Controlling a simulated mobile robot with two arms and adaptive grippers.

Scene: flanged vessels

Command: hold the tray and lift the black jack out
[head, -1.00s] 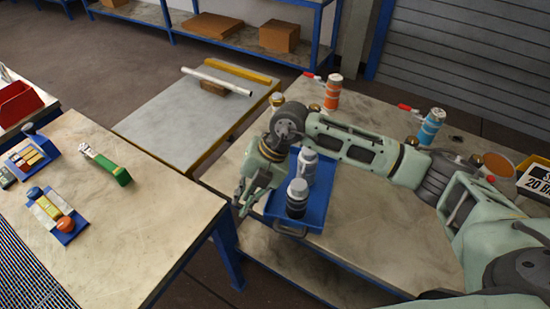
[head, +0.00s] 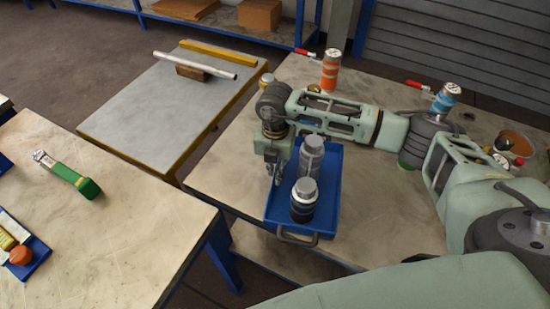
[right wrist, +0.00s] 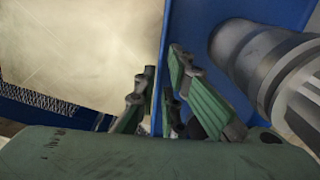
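The blue tray (head: 325,205) lies on the right-hand bench, with a grey handle at its front. The black jack (head: 303,207), a dark canister with a grey cap, stands upright in its front part. A grey canister (head: 311,158) stands behind it. My right gripper (head: 274,178) is at the tray's left side, pointing down. In the right wrist view, its green-padded fingers (right wrist: 163,62) are apart, on either side of the tray wall (right wrist: 178,25); firm contact is not visible. My left gripper is out of view.
Orange (head: 330,70) and blue (head: 446,97) canisters stand at the bench's back. A low grey platform (head: 155,105) carries a pipe on a block. The left bench (head: 120,215) holds a green-handled tool (head: 68,174). A gap separates the benches.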

